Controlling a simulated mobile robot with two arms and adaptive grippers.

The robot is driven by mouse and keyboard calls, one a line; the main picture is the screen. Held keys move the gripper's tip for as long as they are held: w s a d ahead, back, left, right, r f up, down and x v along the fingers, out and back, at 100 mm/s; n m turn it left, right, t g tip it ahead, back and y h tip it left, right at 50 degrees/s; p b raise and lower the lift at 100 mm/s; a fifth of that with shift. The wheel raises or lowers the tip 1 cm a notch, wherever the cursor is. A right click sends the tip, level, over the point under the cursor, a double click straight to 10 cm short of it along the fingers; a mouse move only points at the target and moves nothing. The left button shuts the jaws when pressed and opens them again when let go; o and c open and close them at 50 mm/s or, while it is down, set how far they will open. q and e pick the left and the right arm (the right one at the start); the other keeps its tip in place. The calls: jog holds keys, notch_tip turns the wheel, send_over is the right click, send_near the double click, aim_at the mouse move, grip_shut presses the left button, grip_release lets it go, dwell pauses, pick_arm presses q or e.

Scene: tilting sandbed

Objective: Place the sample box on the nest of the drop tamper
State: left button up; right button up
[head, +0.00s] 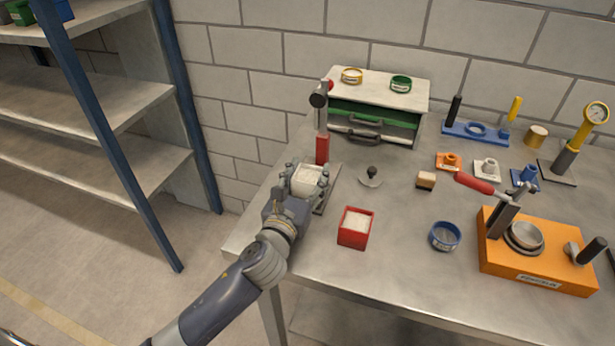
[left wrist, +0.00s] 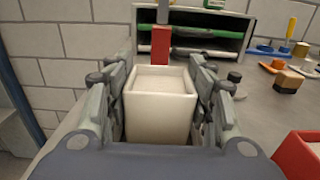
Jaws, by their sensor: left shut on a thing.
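A white open-topped box filled with pale sand (head: 308,177) is between the fingers of my left gripper (head: 306,180). The gripper is shut on its two sides, as the left wrist view of the box (left wrist: 160,108) also shows. The drop tamper (head: 322,148), with a red block on an upright post and a grey base plate, stands just behind the box; its red part also shows in the left wrist view (left wrist: 160,45). The box is over or on the base plate; I cannot tell whether it touches. The nest is hidden under box and gripper. My right gripper is not in view.
A red box of sand (head: 355,227) stands right of the gripper. A lidded metal disc (head: 371,177) and a blue ring cup (head: 445,236) lie further right. An orange press (head: 538,262) is at the right. A drawer cabinet (head: 378,107) stands behind.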

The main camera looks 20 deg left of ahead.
pick_arm(q)
jog(key=shift+f, duration=0.1)
jog(key=o, duration=1.2)
jog(key=shift+o, duration=0.7)
jog(key=shift+s, duration=0.3)
jog(key=s+b, duration=0.1)
jog(key=s, duration=1)
jog(key=shift+s+a+b, duration=0.15)
jog(key=shift+a+b, duration=0.05)
jog(key=shift+b, duration=0.1)
jog(key=shift+r, duration=0.2)
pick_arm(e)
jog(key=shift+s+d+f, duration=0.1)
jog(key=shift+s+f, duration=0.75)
